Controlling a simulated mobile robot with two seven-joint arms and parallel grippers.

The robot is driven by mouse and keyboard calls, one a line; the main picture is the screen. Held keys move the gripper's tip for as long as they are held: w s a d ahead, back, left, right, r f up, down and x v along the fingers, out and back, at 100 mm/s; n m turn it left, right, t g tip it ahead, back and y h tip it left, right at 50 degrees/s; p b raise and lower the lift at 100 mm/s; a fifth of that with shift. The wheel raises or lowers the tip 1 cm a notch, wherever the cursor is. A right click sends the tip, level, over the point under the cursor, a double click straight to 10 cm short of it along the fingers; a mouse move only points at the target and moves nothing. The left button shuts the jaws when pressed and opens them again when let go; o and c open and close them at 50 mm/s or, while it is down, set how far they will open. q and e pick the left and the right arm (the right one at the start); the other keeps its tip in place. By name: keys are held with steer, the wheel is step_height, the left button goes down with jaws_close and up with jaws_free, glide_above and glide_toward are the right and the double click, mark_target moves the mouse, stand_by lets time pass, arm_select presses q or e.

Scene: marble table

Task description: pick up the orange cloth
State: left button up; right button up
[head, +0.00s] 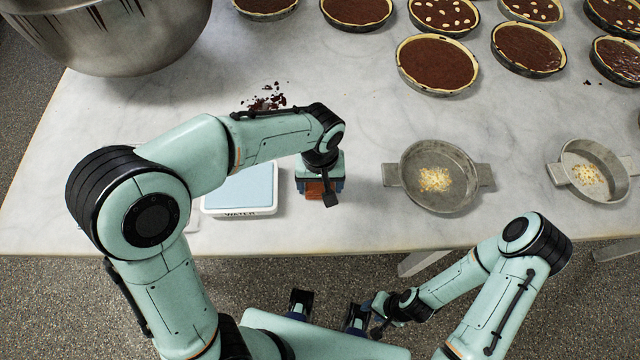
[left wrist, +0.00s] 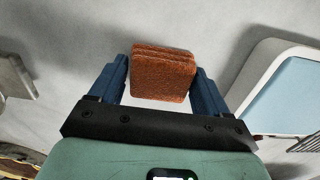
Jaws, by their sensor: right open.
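The orange cloth (head: 315,189) is a small folded rust-orange block near the front edge of the marble table, partly hidden under my left gripper (head: 320,192) in the head view. In the left wrist view the cloth (left wrist: 163,76) lies between the two blue fingers of my left gripper (left wrist: 162,80). The fingers stand close at both sides of it. Whether they press on it I cannot tell. My right gripper (head: 328,309) is open and empty, low in front of the table edge.
A white-framed, light-blue box (head: 240,190) sits just left of the cloth. Right of it are two grey handled pans (head: 438,204) (head: 593,203) holding pale bits. Dark crumbs (head: 267,99), several tarts (head: 437,63) and a large metal bowl (head: 110,40) lie further back.

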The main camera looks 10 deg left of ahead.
mark_target(320, 184)
arm_select(q)
steer(key=c, duration=0.4)
steer(key=shift+r, duration=0.1)
step_height(320, 184, up, 20)
steer(key=p, duration=0.3)
arm_select(e)
steer(key=w+r, duration=0.1)
steer(key=r, duration=0.1)
steer(key=w+r, duration=0.1)
steer(key=shift+r, duration=0.4)
